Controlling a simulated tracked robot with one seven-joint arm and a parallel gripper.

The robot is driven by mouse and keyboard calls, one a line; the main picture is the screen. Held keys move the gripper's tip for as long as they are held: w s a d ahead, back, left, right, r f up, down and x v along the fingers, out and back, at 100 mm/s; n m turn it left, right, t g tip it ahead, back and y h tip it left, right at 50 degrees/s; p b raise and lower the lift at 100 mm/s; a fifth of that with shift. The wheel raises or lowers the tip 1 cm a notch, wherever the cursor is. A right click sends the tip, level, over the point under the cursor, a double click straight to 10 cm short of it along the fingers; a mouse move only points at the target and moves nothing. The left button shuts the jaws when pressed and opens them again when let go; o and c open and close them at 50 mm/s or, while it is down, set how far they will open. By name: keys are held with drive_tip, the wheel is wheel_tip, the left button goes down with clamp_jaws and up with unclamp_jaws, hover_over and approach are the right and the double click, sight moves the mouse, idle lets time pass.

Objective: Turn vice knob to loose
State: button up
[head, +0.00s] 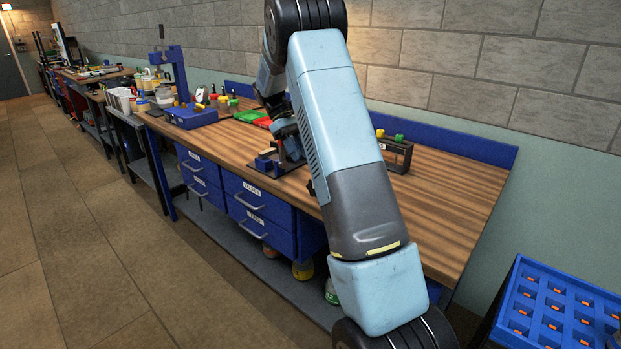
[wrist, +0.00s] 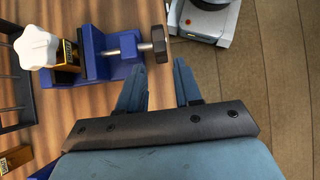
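The blue vice (wrist: 103,66) lies on the wooden bench in the wrist view, with its metal screw running right to a dark round knob (wrist: 158,38). A part with a white star-shaped handle (wrist: 38,47) and a yellow label sits at the vice's left side; I cannot tell whether it is clamped. My gripper (wrist: 158,67) is open and empty, its two blue fingers apart. The knob lies just beyond the fingertips, between them in the picture; contact is not clear. In the head view the vice (head: 266,161) is small and partly hidden by my arm.
The wooden bench (head: 450,200) has free room at the right. A black frame with yellow and green knobs (head: 396,152) stands behind my arm. A blue press (head: 190,115) stands left of the vice. Blue drawers (head: 258,205) are below, and a blue compartment tray (head: 510,330) is at lower right.

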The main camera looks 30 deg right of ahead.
drive_tip(key=s+d+r+t+y, duration=0.3)
drive_tip(key=s+r+t, duration=0.1)
drive_tip(key=s+t, duration=0.3)
wheel_tip(320, 180, down, 14)
drive_tip(key=shift+a+f, duration=0.1)
idle(0.5)
clamp_jaws()
